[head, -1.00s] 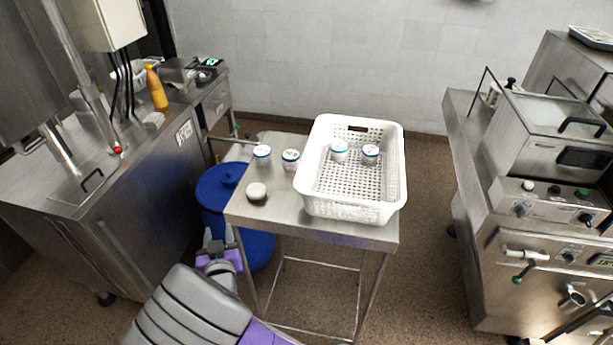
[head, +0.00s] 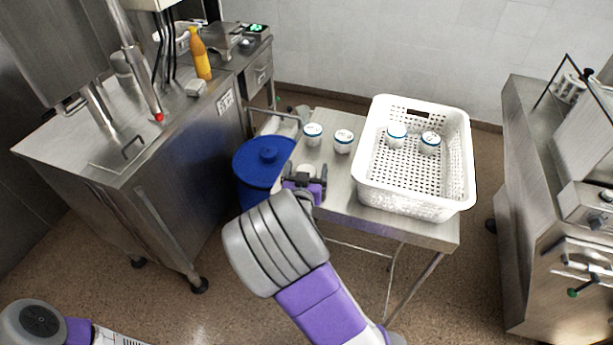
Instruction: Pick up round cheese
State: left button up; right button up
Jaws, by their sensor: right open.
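The round cheese (head: 306,169) is a small white disc at the left end of the steel table (head: 433,232). Only its far part shows; my right gripper covers the rest. My right gripper (head: 305,180) is open at the near side of the cheese, with its fingers over the table's left edge. Whether the fingers touch or straddle the cheese I cannot tell. My left arm shows only at the bottom left corner, and its gripper is out of view.
Two white jars with blue bands, a left one (head: 313,134) and a right one (head: 343,141), stand behind the cheese. A white perforated basket (head: 408,204) holds two similar jars. A blue bin (head: 262,160) stands left of the table.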

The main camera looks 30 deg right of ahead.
aim_at(307, 166)
jog(key=shift+w+d+f, duration=0.1)
jog(key=shift+w+d, duration=0.2)
jog(key=shift+w, duration=0.05)
jog(key=c, duration=1.1)
jog(key=shift+o, duration=0.2)
notch_tip(307, 166, up, 9)
jog(key=p, duration=0.4)
jog(key=shift+r+p, duration=0.2)
jog(key=shift+p, duration=0.1)
notch_tip(307, 166, down, 3)
jog(key=shift+w+f+b, duration=0.1)
jog(key=shift+b, duration=0.45)
jog(key=shift+f, duration=0.3)
jog(key=shift+b, duration=0.35)
jog(key=shift+r, duration=0.2)
